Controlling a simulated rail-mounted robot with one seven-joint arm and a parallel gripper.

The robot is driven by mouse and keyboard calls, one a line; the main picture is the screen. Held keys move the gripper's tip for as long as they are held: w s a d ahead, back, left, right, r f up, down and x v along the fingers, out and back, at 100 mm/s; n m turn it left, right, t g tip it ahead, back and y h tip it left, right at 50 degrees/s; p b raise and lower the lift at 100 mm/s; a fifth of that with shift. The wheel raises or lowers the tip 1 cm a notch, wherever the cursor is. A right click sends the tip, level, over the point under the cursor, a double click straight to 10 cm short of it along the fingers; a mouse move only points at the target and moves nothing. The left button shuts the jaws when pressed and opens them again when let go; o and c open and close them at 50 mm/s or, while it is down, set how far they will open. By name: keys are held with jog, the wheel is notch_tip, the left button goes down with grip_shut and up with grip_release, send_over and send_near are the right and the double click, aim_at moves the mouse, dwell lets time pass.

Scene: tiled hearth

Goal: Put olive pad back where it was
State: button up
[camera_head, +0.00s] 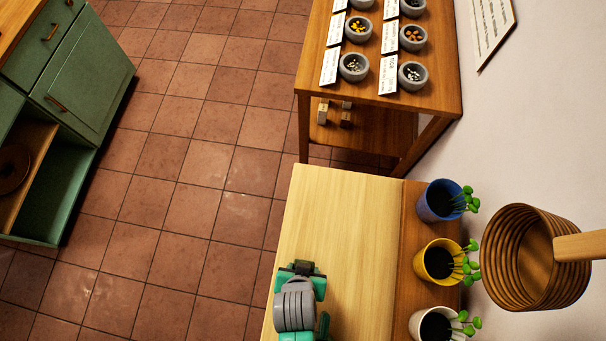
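I cannot make out an olive pad for certain in the head view. My grey and teal arm reaches in from the bottom edge, over the pale wooden table (345,215). The dark far end of the arm is where my gripper (301,268) seems to be, seen from above. Its fingertips are hidden, so I cannot tell whether it is open or holds anything. A small dark green piece shows just right of the arm at the bottom edge. I cannot tell what it is.
Blue (436,203), yellow (437,262) and white (431,325) seedling pots line the table's right side. A ribbed wooden vessel (510,262) is at the right. Behind, a wooden stand (440,95) holds several grey bowls and cards. A green cabinet (85,85) is left. Tiled floor between is clear.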

jog(key=shift+f, duration=1.35)
jog(key=shift+f, duration=0.1)
jog(key=o, duration=1)
jog(key=p+v, duration=0.1)
jog(key=v, duration=1.1)
jog(key=shift+p, duration=0.35)
